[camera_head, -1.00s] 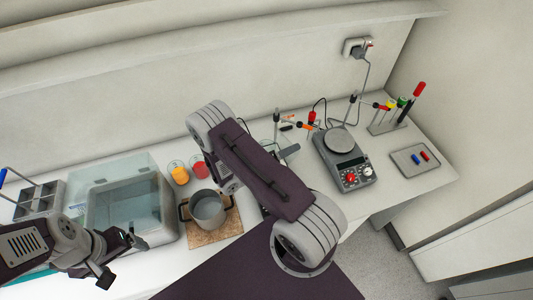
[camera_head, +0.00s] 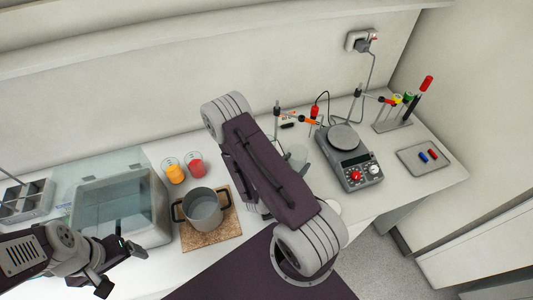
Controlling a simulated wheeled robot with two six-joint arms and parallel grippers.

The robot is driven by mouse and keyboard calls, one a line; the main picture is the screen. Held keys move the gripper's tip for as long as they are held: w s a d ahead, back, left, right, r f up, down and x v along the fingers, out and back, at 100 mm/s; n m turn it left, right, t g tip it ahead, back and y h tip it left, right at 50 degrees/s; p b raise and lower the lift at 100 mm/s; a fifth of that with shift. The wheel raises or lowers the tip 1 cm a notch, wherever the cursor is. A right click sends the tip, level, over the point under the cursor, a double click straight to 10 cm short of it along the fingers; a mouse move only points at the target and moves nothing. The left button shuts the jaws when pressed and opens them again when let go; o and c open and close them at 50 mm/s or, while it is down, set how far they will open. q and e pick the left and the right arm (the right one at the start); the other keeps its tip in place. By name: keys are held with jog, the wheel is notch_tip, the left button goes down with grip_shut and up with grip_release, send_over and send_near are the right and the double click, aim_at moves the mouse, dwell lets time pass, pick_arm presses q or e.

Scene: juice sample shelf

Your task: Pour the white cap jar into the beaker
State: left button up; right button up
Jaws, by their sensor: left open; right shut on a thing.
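My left gripper (camera_head: 128,250) is open and empty at the lower left, in front of the clear-walled box. A pale see-through vessel (camera_head: 298,156), perhaps the beaker, shows partly behind the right arm, left of the hot plate. A small white rounded thing (camera_head: 334,207) peeks out at the arm's right side; I cannot tell whether it belongs to the white cap jar.
A grey pot (camera_head: 203,212) stands on a brown board (camera_head: 208,240). Behind it are beakers of orange (camera_head: 175,174) and red (camera_head: 196,170) liquid. The clear box (camera_head: 150,225) is at left, the hot plate (camera_head: 362,172) and a grey tray (camera_head: 410,166) at right.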

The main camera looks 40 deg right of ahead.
jog(key=s+r+p, duration=0.1)
jog(key=s+p, duration=0.1)
jog(key=s+d+r+p, duration=0.1)
jog(key=r+p, duration=0.1)
jog(key=p, duration=0.1)
jog(key=shift+s+d, duration=0.2)
jog(key=shift+s, duration=0.2)
dwell(0.9)
